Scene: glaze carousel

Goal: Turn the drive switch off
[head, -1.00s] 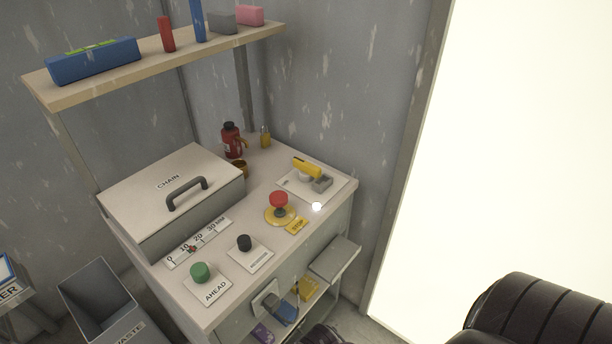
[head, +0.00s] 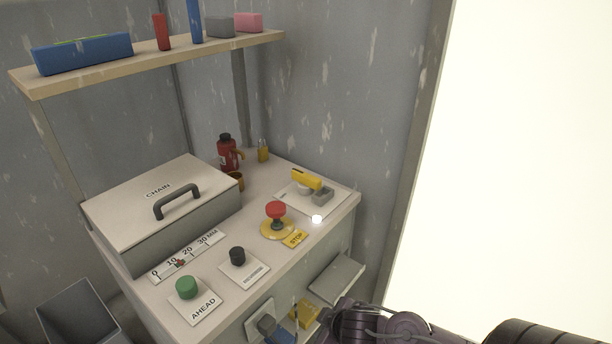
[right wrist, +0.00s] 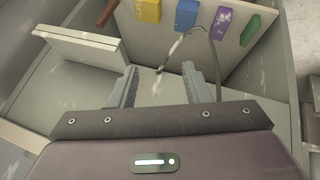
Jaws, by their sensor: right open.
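A switch with a yellow handle (head: 306,179) sits on a pale plate at the back right of the cabinet top, beside a small grey block (head: 321,197). The plate's label is too small to read, so I cannot tell whether this is the drive switch or how it is set. My right arm shows at the bottom of the head view, low in front of the cabinet. My right gripper (right wrist: 158,86) is open and empty in the right wrist view, its fingers apart over a pale surface. My left gripper is not in view.
A red STOP button (head: 276,210), a black knob (head: 237,256) and a green AHEAD button (head: 187,287) stand on the top. The right wrist view shows a thin cable (right wrist: 176,45) and coloured blocks, including a blue one (right wrist: 186,15).

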